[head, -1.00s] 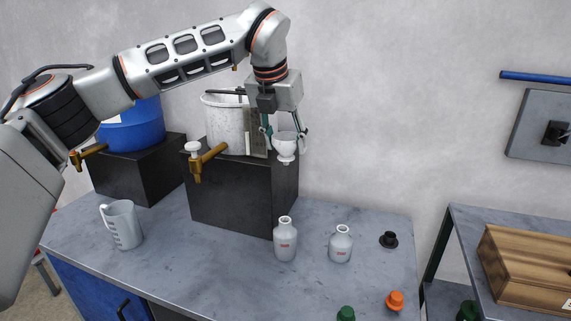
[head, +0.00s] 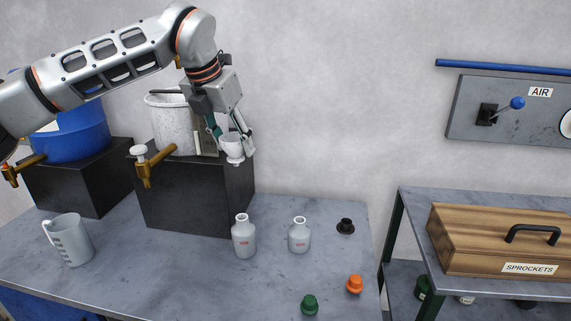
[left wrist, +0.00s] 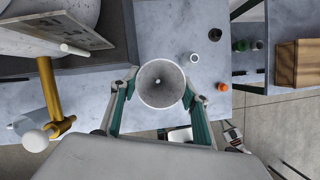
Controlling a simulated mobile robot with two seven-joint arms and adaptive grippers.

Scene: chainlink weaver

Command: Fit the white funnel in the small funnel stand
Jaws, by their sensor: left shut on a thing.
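The white funnel (head: 232,150) is a small cup with a narrow spout below. My left gripper (head: 231,137) is shut on it and holds it upright, in front of the right end of a black block in the head view. In the left wrist view I look down into the funnel's round mouth (left wrist: 161,83), between the two fingers of my left gripper (left wrist: 159,88). A small black piece with a round base (head: 346,227) stands on the bench at the right; it may be the funnel stand, but I cannot tell. My right gripper is not in view.
Two white bottles (head: 244,237) (head: 299,235), an orange cap (head: 354,285) and a green cap (head: 309,305) stand on the bench. A white pot (head: 172,128) with a brass tap sits on the black block (head: 190,200). A jug (head: 70,240) stands at left.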

